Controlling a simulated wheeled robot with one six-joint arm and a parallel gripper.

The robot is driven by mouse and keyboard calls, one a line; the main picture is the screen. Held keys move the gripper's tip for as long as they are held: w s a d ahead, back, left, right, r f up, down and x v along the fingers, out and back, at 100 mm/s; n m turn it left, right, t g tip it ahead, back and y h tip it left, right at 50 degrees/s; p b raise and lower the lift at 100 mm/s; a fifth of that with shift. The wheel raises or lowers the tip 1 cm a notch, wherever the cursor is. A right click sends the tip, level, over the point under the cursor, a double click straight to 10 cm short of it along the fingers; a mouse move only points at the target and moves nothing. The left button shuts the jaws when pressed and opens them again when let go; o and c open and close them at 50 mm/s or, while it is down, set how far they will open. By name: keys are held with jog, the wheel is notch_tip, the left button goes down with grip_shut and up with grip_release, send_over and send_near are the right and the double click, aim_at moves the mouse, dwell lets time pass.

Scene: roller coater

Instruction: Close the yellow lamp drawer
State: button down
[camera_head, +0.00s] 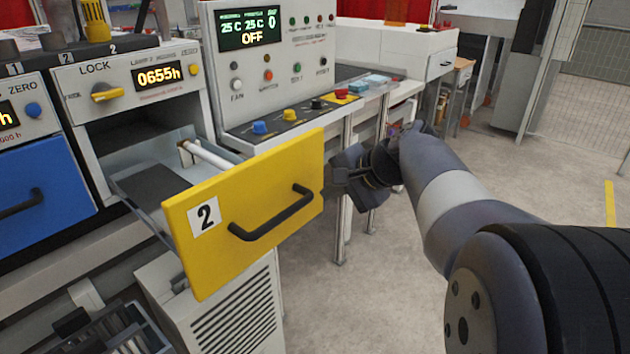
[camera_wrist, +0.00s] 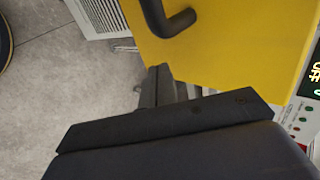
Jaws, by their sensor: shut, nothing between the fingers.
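The yellow lamp drawer (camera_head: 252,213), marked 2, is pulled well out of its cabinet in the head view. A black handle (camera_head: 275,213) is on its front, and a white tube and dark plate show inside. My gripper (camera_head: 338,178) is shut and empty, beside the right edge of the yellow front; I cannot tell whether it touches. In the wrist view the yellow front (camera_wrist: 240,40) and part of its handle (camera_wrist: 165,20) lie just past my gripper's fingers (camera_wrist: 158,85).
A blue drawer (camera_head: 40,195) to the left is shut. A control panel (camera_head: 270,60) with knobs and a display reading OFF stands behind on the right. A white vented box (camera_head: 230,310) sits under the yellow drawer. The floor (camera_head: 370,290) on the right is clear.

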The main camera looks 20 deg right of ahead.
jog(key=shift+w+a, duration=0.7)
jog(key=shift+w, duration=0.35)
